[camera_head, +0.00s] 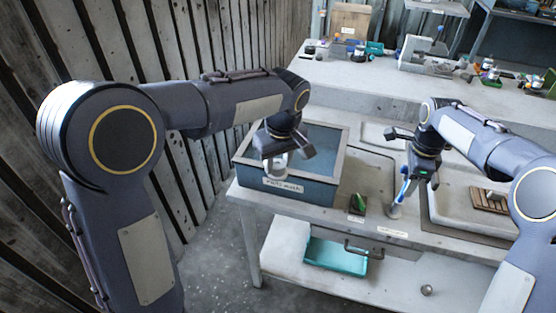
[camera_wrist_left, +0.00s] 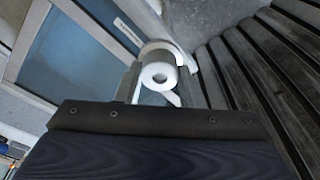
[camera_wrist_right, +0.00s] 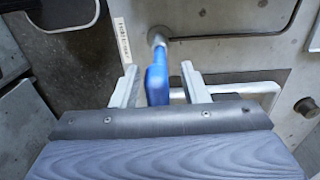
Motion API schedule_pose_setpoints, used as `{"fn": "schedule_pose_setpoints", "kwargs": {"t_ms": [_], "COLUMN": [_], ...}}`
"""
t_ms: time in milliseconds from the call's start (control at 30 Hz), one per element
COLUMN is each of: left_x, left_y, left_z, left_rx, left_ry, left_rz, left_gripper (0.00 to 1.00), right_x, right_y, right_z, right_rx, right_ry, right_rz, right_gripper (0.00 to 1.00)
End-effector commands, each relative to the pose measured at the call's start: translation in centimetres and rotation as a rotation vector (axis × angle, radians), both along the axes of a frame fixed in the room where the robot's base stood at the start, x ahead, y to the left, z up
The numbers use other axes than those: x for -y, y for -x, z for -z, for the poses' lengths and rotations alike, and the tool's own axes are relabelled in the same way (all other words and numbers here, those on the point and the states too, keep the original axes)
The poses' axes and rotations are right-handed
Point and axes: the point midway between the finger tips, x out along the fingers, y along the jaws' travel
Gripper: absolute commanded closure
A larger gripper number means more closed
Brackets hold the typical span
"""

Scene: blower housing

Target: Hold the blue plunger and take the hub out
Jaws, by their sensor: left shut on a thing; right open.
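My left gripper (camera_head: 284,164) is shut on a white round piece with a central hole, which looks like the hub (camera_wrist_left: 158,76); a curved white rim shows around it. It is held up by the front right part of the wash bin (camera_head: 300,188), and the gripper hides part of it in the head view. The blue plunger (camera_wrist_right: 157,80) stands upright at the table's front; it also shows in the head view (camera_head: 404,189). My right gripper (camera_wrist_right: 160,86) is open, with a finger on each side of the blue handle and visible gaps.
The labelled bin holds bluish liquid. A small green and dark block (camera_head: 358,204) stands between bin and plunger. A teal tray (camera_head: 336,257) lies on the lower shelf. A sink basin (camera_head: 465,208) with a wooden rack is at right. Tools and parts crowd the back bench.

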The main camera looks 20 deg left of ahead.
Motion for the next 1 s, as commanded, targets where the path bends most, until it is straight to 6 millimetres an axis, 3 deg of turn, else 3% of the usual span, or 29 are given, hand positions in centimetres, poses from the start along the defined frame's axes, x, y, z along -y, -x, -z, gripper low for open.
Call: {"fn": "schedule_pose_setpoints", "kwargs": {"t_ms": [167, 600, 800, 1000], "left_x": [0.0, 0.0, 0.0, 0.0], "left_y": [0.0, 0.0, 0.0, 0.0], "left_z": [0.0, 0.0, 0.0, 0.0], "left_rx": [0.001, 0.001, 0.001, 0.001], "left_ry": [0.001, 0.001, 0.001, 0.001], "left_rz": [0.000, 0.000, 0.000, 0.000], "left_gripper": [0.91, 0.91, 0.91, 0.91], "right_x": [0.0, 0.0, 0.0, 0.0], "right_y": [-0.1, -0.1, 0.0, 0.0], "right_z": [-1.3, -9.9, -11.8, -12.0], "right_rx": [0.005, 0.004, 0.002, -0.001], "right_ry": [0.000, -0.001, 0.000, 0.000], "right_rz": [0.000, 0.000, 0.000, 0.000], "right_gripper": [0.60, 0.60, 0.60, 0.60]}}
